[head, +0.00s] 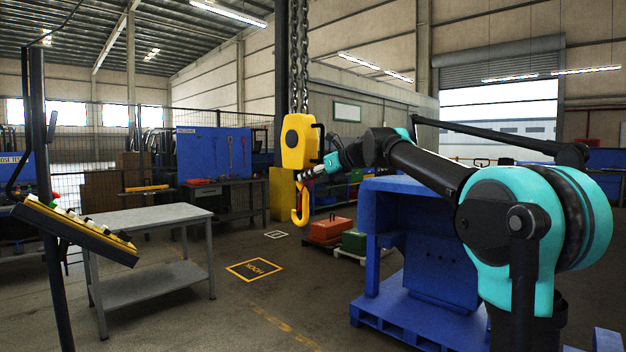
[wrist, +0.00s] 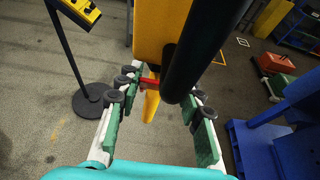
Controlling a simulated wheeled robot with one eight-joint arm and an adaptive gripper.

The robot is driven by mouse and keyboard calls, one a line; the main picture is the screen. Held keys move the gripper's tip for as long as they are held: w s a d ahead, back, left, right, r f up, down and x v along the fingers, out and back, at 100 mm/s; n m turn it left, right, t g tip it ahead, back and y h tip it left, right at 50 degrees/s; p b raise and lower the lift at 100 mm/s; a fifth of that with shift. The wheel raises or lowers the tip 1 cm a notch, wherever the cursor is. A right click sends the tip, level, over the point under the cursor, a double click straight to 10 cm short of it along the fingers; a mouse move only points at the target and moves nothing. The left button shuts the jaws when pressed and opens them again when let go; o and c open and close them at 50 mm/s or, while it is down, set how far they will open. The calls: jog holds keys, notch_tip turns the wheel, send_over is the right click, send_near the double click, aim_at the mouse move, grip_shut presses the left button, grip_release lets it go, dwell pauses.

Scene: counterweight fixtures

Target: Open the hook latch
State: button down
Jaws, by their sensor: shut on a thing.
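The yellow hook block (head: 299,141) hangs from chains, with its yellow hook (head: 299,208) below. The hook also shows in the wrist view (wrist: 151,105). A red latch (wrist: 150,82) crosses the hook's throat. A black handle (wrist: 200,50) on the block's side stands close before the wrist camera and covers part of the latch. My gripper (head: 305,174) reaches in from the right, just below the block. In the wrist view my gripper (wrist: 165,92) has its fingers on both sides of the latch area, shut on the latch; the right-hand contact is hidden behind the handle.
A grey table (head: 150,216) stands at left, behind a control panel on a post (head: 80,228). A blue stand on a pallet (head: 425,240) is close on the right. Red (head: 331,230) and green cases (head: 354,241) lie behind the hook. The floor below the hook is clear.

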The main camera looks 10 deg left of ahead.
dwell(0.3)
jog(key=c, duration=1)
grip_release()
jog(key=shift+o, duration=0.2)
jog(key=v, duration=1.2)
jog(key=shift+r, duration=0.1)
